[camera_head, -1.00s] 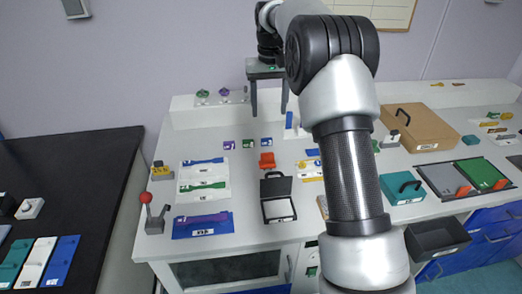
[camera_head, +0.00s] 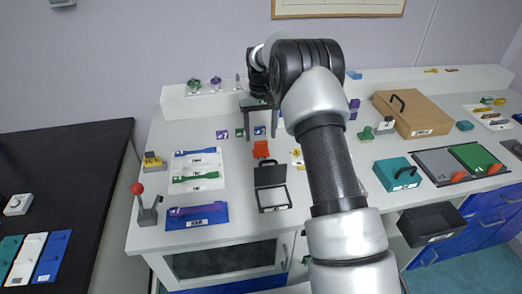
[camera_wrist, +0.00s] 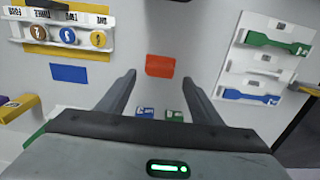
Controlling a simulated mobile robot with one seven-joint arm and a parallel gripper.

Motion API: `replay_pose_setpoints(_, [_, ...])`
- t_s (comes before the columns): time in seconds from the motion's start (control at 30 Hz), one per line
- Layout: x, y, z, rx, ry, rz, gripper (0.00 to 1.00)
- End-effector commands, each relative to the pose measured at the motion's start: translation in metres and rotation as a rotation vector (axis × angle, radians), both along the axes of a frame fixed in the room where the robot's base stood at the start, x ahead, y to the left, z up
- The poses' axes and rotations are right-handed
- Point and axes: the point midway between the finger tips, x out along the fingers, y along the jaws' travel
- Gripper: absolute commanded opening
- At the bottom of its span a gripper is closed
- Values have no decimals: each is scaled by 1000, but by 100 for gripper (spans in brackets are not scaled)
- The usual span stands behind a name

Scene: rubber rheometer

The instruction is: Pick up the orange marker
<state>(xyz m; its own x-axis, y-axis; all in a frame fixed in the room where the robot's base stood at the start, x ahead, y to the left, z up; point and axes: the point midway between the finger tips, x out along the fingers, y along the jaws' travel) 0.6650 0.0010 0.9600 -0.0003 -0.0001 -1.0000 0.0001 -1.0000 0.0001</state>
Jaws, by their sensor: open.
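The orange marker (camera_head: 261,150) is a small orange piece on the white worktop, behind the open black case. In the wrist view the orange marker (camera_wrist: 160,66) looks like a flat rectangle lying just beyond the fingertips, about midway between them. My gripper (camera_head: 261,136) points down with its fingers apart and nothing between them. In the head view it appears above and slightly behind the marker; the exact height is hard to tell. The wrist view shows both fingers of my gripper (camera_wrist: 159,78) spread, neither touching the marker.
A black case (camera_head: 272,197) stands open in front of the marker. Small purple, green and blue tags (camera_head: 240,132) lie close by my fingers. A blue rectangle (camera_wrist: 69,73) lies to the left in the wrist view. White panels with coloured pieces (camera_head: 199,168) lie at left. A red-knobbed lever (camera_head: 138,189) stands front left.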

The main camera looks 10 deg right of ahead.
Motion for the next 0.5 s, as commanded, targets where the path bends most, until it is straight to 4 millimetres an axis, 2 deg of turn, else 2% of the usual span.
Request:
replay_pose_setpoints(0.3, [-6,0,-43,0,3,0,59])
replay_pose_setpoints(0.5, [-5,0,-51,0,-1,0,59])
